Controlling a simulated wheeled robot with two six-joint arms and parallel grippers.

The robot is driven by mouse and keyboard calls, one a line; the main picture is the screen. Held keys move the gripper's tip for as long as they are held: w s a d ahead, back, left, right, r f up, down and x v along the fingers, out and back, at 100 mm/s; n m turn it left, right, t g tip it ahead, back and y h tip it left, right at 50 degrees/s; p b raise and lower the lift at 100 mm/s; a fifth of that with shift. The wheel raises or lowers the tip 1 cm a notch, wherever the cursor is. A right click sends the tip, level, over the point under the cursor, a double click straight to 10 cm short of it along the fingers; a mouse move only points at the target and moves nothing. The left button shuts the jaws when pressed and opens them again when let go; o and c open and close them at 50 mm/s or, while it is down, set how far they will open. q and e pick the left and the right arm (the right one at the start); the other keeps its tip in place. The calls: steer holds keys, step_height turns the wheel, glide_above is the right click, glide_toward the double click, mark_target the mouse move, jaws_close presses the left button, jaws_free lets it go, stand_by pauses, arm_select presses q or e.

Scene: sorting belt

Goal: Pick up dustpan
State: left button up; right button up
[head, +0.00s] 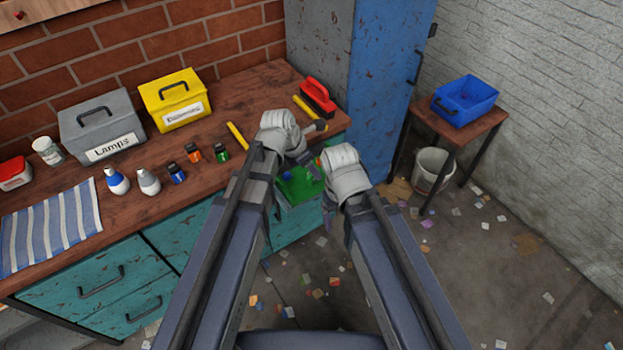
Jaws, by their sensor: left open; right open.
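No thing in the head view is clearly a dustpan. A red handled tool with a dark underside (318,97) lies at the right end of the wooden worktop; I cannot tell whether it is a dustpan or a brush. A green object (300,187) shows partly between my arms, low by the cabinet front; its shape is mostly hidden. My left gripper (308,160) is open near the worktop's front right edge, below the red tool. My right gripper (328,208) is open, lower and to the right, in front of the cabinet. Both look empty.
On the worktop (150,208) stand a grey Lamps box (92,125), a yellow box (178,98), bottles, small jars and a striped cloth (50,230). A blue locker (385,80), a side table with a blue bin (466,99) and a white bucket (432,170) stand right. Scraps litter the floor.

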arm_select(q)
steer(key=shift+b+x, duration=1.05)
steer(key=shift+x, duration=0.1)
steer(key=b+x, duration=0.1)
steer(key=x, duration=0.1)
steer(key=b+x, duration=0.1)
steer(key=b, duration=0.1)
steer(key=b+x, duration=0.2)
steer(key=shift+s+d+f, duration=0.2)
steer(key=shift+d+f, duration=0.05)
steer(key=shift+d, duration=0.15)
steer(key=shift+r, duration=0.1)
jaws_close()
